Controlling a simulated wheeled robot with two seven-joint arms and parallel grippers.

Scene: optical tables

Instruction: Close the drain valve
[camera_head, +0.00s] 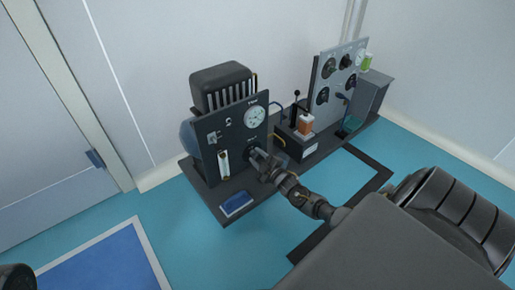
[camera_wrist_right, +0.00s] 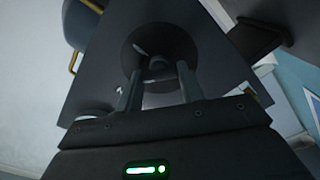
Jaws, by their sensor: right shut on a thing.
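The dark panel (camera_head: 236,145) with a round white gauge (camera_head: 255,115) stands on the bench. Low on its front, below the gauge, my right gripper (camera_head: 257,158) reaches the panel and hides most of what it holds. In the right wrist view a round dark valve knob (camera_wrist_right: 160,32) sits on the panel face. The two fingers of my right gripper (camera_wrist_right: 159,72) are shut on the knob's raised grip, one on each side. The valve's label and exact turn angle cannot be read.
A clear vertical tube (camera_head: 223,164) is on the panel, left of my gripper. A blue tray (camera_head: 236,204) lies at the bench's front edge. An orange container (camera_head: 305,124) and a grey dial panel (camera_head: 340,75) stand to the right.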

